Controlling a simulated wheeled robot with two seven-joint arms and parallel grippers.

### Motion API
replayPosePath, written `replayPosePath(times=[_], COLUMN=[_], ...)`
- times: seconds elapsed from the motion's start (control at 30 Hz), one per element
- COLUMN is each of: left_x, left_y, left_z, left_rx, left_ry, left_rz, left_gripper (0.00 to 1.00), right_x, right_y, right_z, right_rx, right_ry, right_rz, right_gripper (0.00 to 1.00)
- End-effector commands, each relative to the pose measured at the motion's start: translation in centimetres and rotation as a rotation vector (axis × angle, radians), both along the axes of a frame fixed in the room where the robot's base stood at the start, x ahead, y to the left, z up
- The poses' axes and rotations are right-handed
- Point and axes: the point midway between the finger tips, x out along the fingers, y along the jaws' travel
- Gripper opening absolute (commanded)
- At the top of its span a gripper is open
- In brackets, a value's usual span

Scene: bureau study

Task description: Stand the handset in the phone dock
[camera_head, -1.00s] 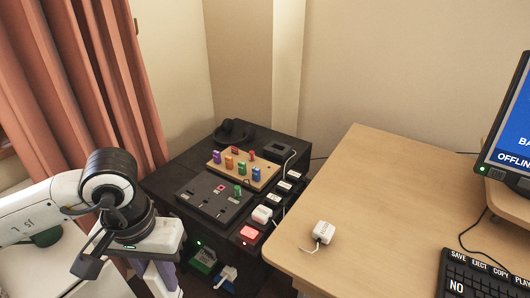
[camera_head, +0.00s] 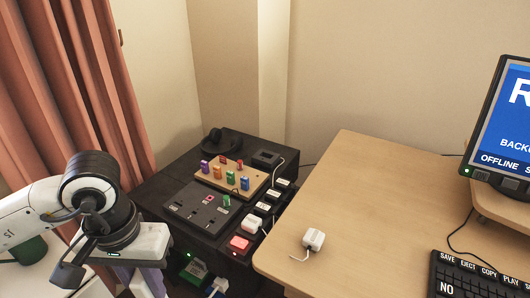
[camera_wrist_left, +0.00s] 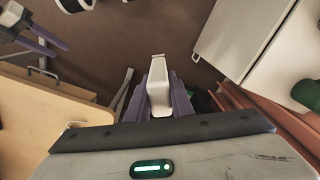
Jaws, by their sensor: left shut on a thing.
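My left gripper (camera_head: 148,285) is at the lower left of the head view, left of the dark side cabinet, its fingertips cut off by the picture's edge. In the left wrist view its purple fingers (camera_wrist_left: 160,90) are shut on a slim pale grey handset (camera_wrist_left: 158,72), held clear above the floor. The handset is hidden in the head view. A dark box with a pale cable (camera_head: 267,158) at the back of the cabinet may be the phone dock; I cannot be sure. What seem to be my right gripper's parted fingers (camera_wrist_left: 38,38) show in the left wrist view.
A white plug (camera_head: 313,239) lies on the mostly clear desk (camera_head: 370,200). A curtain (camera_head: 75,90) hangs at left.

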Motion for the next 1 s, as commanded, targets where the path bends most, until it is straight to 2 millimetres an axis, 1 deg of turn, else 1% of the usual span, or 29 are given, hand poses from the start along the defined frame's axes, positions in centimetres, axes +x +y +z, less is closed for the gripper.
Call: replayPosePath(times=[0.03, 0.13, 0.23, 0.37, 0.47, 0.57, 0.67, 0.8, 1.0], left_x=[0.2, 0.2, 0.2, 0.2, 0.3, 0.5, 0.8, 1.2, 1.8], left_y=[0.1, 0.1, 0.1, 0.1, -0.5, -1.9, -3.9, -7.3, -11.4], left_z=[1.1, 2.3, 2.8, 2.9, 3.2, 4.1, 5.5, 7.8, 10.5], left_rx=[0.003, 0.004, 0.005, 0.005, 0.004, 0.001, 0.002, 0.002, 0.003], left_ry=[-0.005, -0.003, 0.0, 0.001, 0.0, -0.002, -0.004, -0.005, -0.003], left_rz=[-0.001, -0.001, -0.002, -0.004, -0.029, -0.092, -0.193, -0.359, -0.563], left_gripper=[0.0, 0.0, 0.0, 0.0, 0.0, 0.0, 0.0, 0.0, 0.0], right_x=[0.0, 0.0, 0.0, 0.0, 0.1, 0.1, 0.1, 0.1, 0.1], right_y=[0.0, 0.0, 0.0, 0.0, 0.0, 0.0, 0.0, 0.0, 0.0], right_z=[0.0, 0.0, 0.0, 0.0, 0.0, 0.1, 0.1, 0.1, 0.1], right_rx=[0.0, 0.0, 0.0, 0.0, 0.0, 0.0, 0.0, 0.0, 0.001], right_ry=[0.0, -0.001, -0.001, -0.001, -0.001, -0.002, -0.002, -0.002, -0.003], right_rz=[0.0, 0.0, -0.001, -0.001, -0.001, 0.0, 0.0, 0.0, 0.0], right_gripper=[0.45, 0.45, 0.45, 0.45, 0.45, 0.45, 0.45, 0.45, 0.45])
